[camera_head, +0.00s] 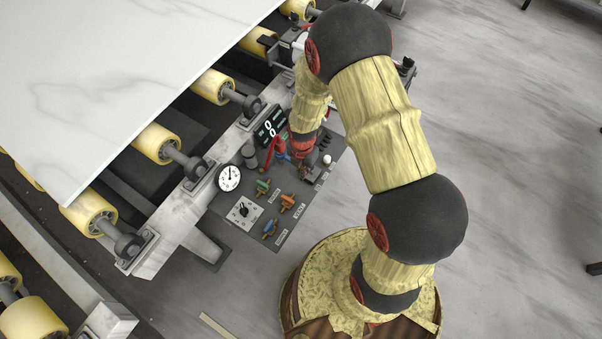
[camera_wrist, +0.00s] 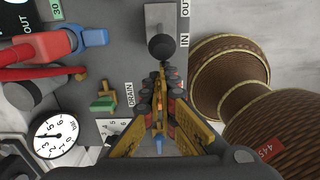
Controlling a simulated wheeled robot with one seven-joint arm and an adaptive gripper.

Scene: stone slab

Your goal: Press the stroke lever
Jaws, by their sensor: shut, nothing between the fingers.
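A lever with a round black knob (camera_wrist: 162,47) stands on a grey block (camera_wrist: 168,15) at the top middle of the wrist view, beside the labels OUT and IN. No label reading "stroke" is legible, so I cannot tell for sure that it is the stroke lever. My gripper (camera_wrist: 162,76) is shut and empty, its fingertips just below the knob in the picture. I cannot tell whether they touch it. In the head view my arm reaches down over the control panel (camera_head: 252,224) and hides part of it.
A green valve handle (camera_wrist: 102,103) by the DRAIN label and a round gauge (camera_wrist: 55,140) lie left of my gripper; red and blue handles (camera_wrist: 95,37) are further up. In the head view, the marble slab (camera_head: 130,80) rests on yellow rollers (camera_head: 157,143) left of the panel.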

